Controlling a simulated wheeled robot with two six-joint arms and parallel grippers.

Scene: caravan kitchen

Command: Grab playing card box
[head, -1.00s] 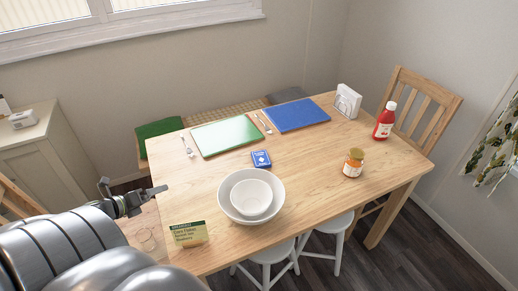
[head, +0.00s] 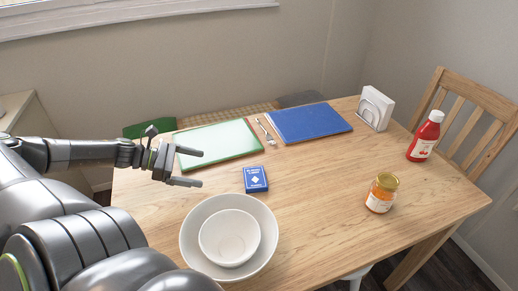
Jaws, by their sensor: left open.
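The blue playing card box (head: 256,179) lies flat on the wooden table, with a white diamond mark on its face. It is just behind the white bowls and in front of the green placemat. My left gripper (head: 201,168) reaches in from the left, open and empty. Its fingers point right toward the card box, with a gap between them and the box. The gripper covers part of the green placemat. My right gripper is not in view.
Two nested white bowls (head: 188,238) stand close in front of the box. A green placemat (head: 228,140), a blue placemat (head: 312,122) and a fork (head: 266,131) lie behind. A jar (head: 381,194), a ketchup bottle (head: 424,138) and a napkin holder (head: 375,108) stand right. The table's middle is clear.

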